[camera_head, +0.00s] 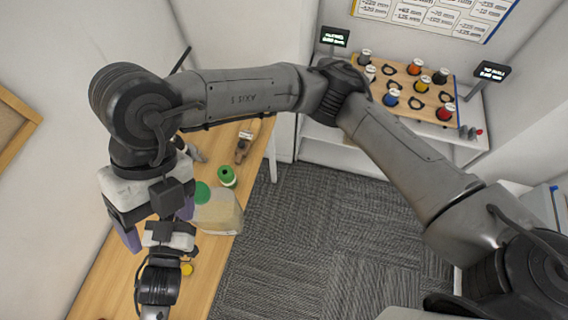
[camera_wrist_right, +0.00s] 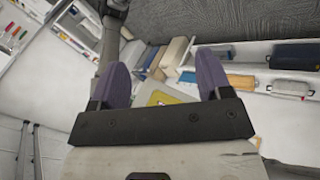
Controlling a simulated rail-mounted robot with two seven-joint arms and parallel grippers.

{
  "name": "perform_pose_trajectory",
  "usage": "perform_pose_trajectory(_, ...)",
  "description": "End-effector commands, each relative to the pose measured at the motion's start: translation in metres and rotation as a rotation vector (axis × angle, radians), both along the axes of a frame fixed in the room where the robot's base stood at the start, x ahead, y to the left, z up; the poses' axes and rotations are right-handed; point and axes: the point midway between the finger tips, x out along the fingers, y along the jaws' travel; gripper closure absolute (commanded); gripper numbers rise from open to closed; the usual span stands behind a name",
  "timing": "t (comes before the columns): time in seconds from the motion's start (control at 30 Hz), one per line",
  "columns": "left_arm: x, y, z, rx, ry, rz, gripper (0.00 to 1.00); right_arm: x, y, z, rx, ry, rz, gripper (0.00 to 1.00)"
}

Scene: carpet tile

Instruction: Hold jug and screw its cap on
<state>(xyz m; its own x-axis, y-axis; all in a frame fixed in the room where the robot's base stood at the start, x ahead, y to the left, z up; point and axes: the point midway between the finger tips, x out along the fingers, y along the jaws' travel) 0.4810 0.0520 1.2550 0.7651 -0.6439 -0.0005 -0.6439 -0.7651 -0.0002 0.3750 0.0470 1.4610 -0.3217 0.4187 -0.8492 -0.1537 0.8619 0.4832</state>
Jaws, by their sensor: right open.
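The translucent jug (camera_head: 220,215) stands on the wooden table, partly hidden behind my right gripper. A round green piece (camera_head: 202,193) shows at its upper left; I cannot tell whether it is the cap on the jug. The fingers also show wide apart in the right wrist view (camera_wrist_right: 160,88). My left gripper (camera_head: 168,238) is below and close to it; its fingers are hidden.
A brown object (camera_head: 243,147) lies farther back on the table (camera_head: 95,285). A yellow disc (camera_head: 187,268) is near my left wrist. A wooden board (camera_head: 425,75) with several coloured pieces stands on a white cabinet at back right. Carpet fills the open floor (camera_head: 315,220).

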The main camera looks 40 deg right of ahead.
Motion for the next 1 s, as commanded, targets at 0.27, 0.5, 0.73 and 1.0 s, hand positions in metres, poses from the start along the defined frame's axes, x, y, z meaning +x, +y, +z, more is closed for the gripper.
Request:
perform_pose_trajectory(0.27, 0.0, 0.0, 0.002, -0.003, -0.002, -0.001, 1.0, -0.05, 0.039, 0.034, 0.719, 0.377, 0.062, 0.29)
perform_pose_trajectory(0.5, 0.0, 0.0, 0.002, -0.003, -0.002, -0.001, 1.0, -0.032, 0.023, 0.077, 1.295, 0.622, -0.159, 0.29)
perform_pose_trajectory(0.73, 0.0, 0.0, 0.002, -0.003, -0.002, -0.001, 1.0, 0.026, -0.029, 0.076, 1.714, 0.777, -0.616, 0.29)
perform_pose_trajectory(1.0, 0.0, 0.0, 0.002, -0.003, -0.002, -0.001, 1.0, 0.086, -0.111, -0.007, 1.887, 0.846, -1.394, 0.29)
